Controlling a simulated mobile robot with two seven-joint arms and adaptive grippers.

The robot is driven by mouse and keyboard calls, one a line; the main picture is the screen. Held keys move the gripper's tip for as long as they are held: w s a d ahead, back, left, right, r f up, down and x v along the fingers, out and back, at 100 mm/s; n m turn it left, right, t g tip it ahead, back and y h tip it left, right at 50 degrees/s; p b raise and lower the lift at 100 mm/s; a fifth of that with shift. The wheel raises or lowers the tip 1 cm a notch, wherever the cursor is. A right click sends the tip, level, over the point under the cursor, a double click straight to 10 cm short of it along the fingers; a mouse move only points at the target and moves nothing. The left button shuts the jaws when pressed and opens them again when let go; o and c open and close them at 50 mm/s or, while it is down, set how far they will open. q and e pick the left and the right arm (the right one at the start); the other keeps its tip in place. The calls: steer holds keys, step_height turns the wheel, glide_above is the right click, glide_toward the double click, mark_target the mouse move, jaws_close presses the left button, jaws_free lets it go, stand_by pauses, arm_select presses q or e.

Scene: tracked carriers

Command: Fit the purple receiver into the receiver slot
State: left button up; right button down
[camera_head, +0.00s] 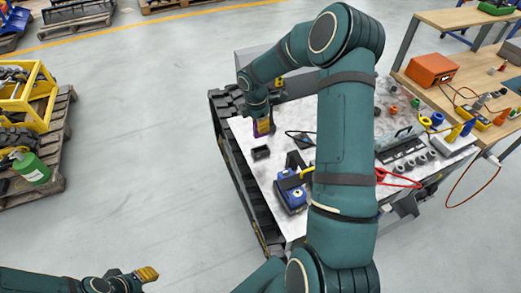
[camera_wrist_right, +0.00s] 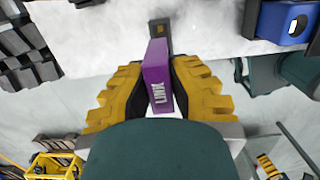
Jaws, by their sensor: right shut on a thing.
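The purple receiver (camera_wrist_right: 156,72), a slim block with light lettering on its side, is between the yellow fingers of my right gripper (camera_wrist_right: 160,92), which is shut on it. In the head view, the receiver (camera_head: 258,130) shows below my right gripper (camera_head: 264,119), over the carrier's top (camera_head: 242,136). A small dark open holder (camera_head: 260,153), which looks like the receiver slot, stands just in front of it. In the wrist view, the dark holder (camera_wrist_right: 160,28) is partly hidden behind the receiver. The receiver looks apart from it. My left gripper (camera_head: 147,273) is low at the left, away from the carrier.
A blue device (camera_head: 291,192) stands near the carrier's front edge. Black cable and a red cable (camera_head: 397,178) lie on the top. My right arm hides the middle. A wooden bench (camera_head: 440,95) with an orange box (camera_head: 431,69) stands at right.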

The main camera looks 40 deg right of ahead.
step_height(320, 180, down, 9)
steer(key=shift+f+b, duration=0.2)
steer(key=shift+b, duration=0.25)
steer(key=shift+f, duration=0.1)
steer(key=c, duration=1)
jaws_free()
steer(key=shift+c, duration=0.2)
